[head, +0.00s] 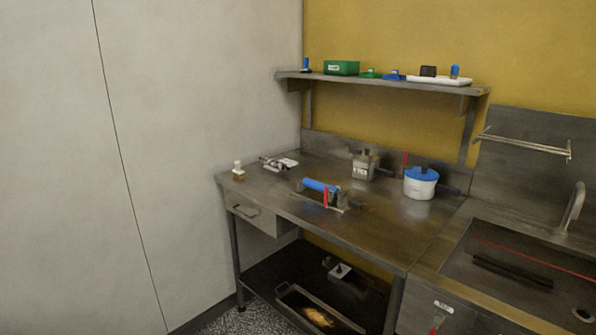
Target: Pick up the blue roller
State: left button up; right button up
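The blue roller (319,185) lies on the steel table (285,203), near the middle of its top. It is a short blue cylinder that seems to rest on a small metal stand or frame (337,206) with a red upright part (326,197). Whether the roller is fixed to the frame is too small to tell. Neither of my grippers shows in the head view.
A small bottle (238,171) and metal parts (277,163) are on the table's left. A metal box (363,166) and a white pot with a blue lid (420,184) stand behind and right. A shelf (377,82) hangs above; a sink (520,275) is at right.

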aim_at(311, 184)
jog(key=u, duration=1.3)
jog(key=i, duration=2.4)
jog(key=z, duration=0.4)
